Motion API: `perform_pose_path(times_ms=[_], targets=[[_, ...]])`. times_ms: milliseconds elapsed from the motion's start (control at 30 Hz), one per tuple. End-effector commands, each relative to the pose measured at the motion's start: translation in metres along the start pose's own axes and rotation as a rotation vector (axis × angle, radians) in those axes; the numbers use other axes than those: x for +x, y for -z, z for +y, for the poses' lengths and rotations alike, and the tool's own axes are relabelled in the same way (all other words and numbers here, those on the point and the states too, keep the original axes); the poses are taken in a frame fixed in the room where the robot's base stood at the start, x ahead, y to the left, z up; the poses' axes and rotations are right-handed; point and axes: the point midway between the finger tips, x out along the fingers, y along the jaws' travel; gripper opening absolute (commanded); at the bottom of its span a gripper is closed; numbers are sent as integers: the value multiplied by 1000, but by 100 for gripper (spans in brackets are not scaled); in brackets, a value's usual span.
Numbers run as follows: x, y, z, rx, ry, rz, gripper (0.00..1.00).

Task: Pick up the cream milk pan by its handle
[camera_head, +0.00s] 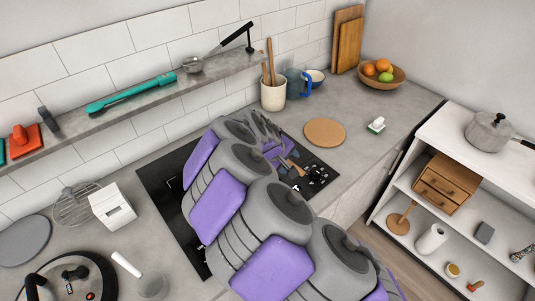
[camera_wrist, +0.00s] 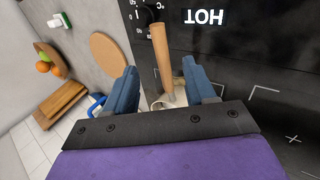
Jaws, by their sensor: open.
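The milk pan's wooden handle (camera_wrist: 160,52) shows in the wrist view, running up from the cream pan body (camera_wrist: 171,99), which is mostly hidden behind my gripper. My gripper (camera_wrist: 159,72) is open, with one blue finger on each side of the handle and visible space on both sides. The fingers are not closed on it. In the head view, a bit of the wooden handle (camera_head: 294,168) shows near the hob controls; my arm hides most of the pan.
The black hob (camera_head: 160,184) lies under my arm. A round cork mat (camera_head: 325,132), a utensil crock (camera_head: 272,96), a blue mug (camera_head: 295,82) and a fruit bowl (camera_head: 381,78) stand on the counter beyond. A shelf (camera_head: 135,104) runs along the wall. A white shelf unit (camera_head: 465,120) stands at right.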

Motion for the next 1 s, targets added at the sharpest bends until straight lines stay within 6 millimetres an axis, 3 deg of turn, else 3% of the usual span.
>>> perform_pose_path(times_ms=[200, 467, 800, 1000], targets=[[40, 1, -3, -1, -1, -2, 55], [56, 1, -1, -1, -2, 1, 55], [101, 0, -2, 1, 0, -2, 55], [105, 1, -2, 1, -1, -1, 55]])
